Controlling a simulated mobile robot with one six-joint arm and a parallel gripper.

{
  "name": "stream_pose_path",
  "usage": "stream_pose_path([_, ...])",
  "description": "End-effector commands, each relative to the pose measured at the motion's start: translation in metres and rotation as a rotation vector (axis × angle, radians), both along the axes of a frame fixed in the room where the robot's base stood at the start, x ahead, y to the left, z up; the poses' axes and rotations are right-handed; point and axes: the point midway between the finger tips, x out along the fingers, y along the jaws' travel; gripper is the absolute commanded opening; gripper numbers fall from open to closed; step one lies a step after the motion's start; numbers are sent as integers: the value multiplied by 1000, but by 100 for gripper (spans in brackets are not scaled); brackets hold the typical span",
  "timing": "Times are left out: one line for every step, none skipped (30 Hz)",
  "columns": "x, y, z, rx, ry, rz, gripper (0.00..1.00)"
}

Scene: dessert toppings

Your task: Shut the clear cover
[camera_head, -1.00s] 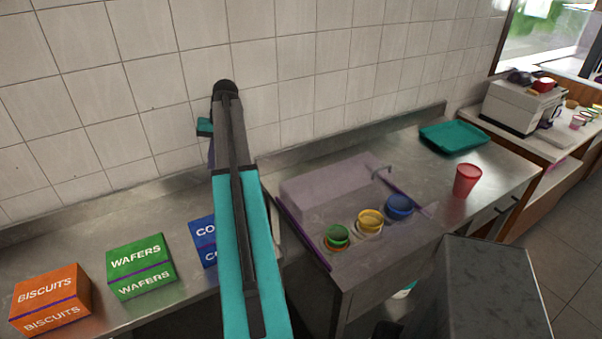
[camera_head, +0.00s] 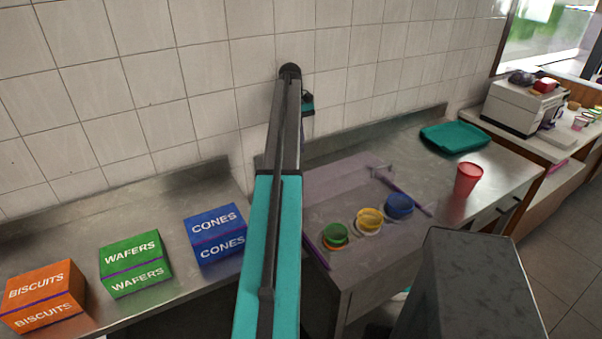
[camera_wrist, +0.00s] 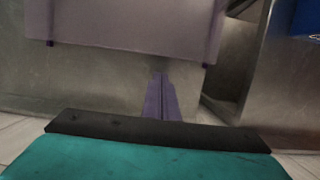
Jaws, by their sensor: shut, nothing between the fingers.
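The clear cover (camera_head: 345,185) is a see-through, purple-tinted panel at the back of the topping station, behind the pots. It seems raised; its exact angle is hard to tell. In the wrist view, the cover (camera_wrist: 125,22) spans the top, with small dark purple fittings at its lower edge. My gripper (camera_wrist: 161,85) shows as closed purple fingers just below the cover's lower edge in that picture, with nothing between them. I cannot tell whether they touch it. In the head view, my arm hides the cover's left part and most of the gripper.
Green (camera_head: 336,234), yellow (camera_head: 369,218) and blue (camera_head: 399,204) topping pots sit in the counter, uncovered in front. A red cup (camera_head: 467,180) and teal tray (camera_head: 455,138) stand right. Boxes of cones (camera_head: 216,235), wafers (camera_head: 135,264) and biscuits (camera_head: 43,297) line the left counter.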

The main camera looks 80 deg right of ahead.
Motion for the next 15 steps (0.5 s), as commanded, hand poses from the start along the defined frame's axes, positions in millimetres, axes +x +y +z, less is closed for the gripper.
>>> stream_pose_path([-1,-1,0,0,0,-2,0])
stream_pose_path([-2,-1,0,0,0,-2,0])
stream_pose_path([-2,-1,0,0,0,-3,0])
stream_pose_path([-3,-1,0,0,0,-4,0])
stream_pose_path([-3,-1,0,0,0,-5,0])
stream_pose_path([-4,-1,0,0,-1,-5,0])
stream_pose_path([-4,-1,0,0,-1,-6,0])
stream_pose_path([-4,-1,0,0,-1,-6,0])
stream_pose_path([-4,-1,0,0,-1,-6,0])
stream_pose_path([-5,-1,-1,-1,-1,-7,0])
stream_pose_path([-5,-1,-2,-1,-1,-7,0])
stream_pose_path([-5,-1,-3,1,-1,-8,0])
stream_pose_path([-5,0,-4,1,-1,-8,0])
stream_pose_path([-6,0,-5,1,-1,-8,0])
stream_pose_path([-6,1,-8,1,-1,-8,0])
